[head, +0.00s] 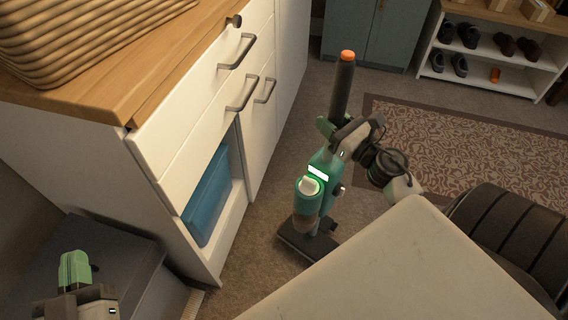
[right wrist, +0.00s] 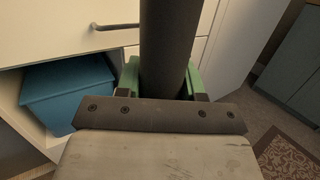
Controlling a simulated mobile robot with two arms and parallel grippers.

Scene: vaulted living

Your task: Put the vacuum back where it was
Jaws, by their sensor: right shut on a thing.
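The vacuum (head: 321,167) stands upright on the floor in the head view, to the right of the white cabinet. It has a teal body with a lit display, a dark shaft with an orange tip and a dark flat floor head (head: 298,243). My right gripper (head: 331,126) is shut on the shaft, above the body. In the right wrist view the dark shaft (right wrist: 167,45) passes between the green fingers of the right gripper (right wrist: 164,82). My left gripper (head: 76,270) is at the lower left, away from the vacuum; its finger gap cannot be made out.
A white cabinet (head: 262,135) with a wooden top (head: 150,60) stands left of the vacuum; a blue bin (head: 208,195) sits in its open lower bay. A patterned rug (head: 460,140), shoe shelf (head: 485,75) and grey-green cupboard (head: 365,35) lie behind.

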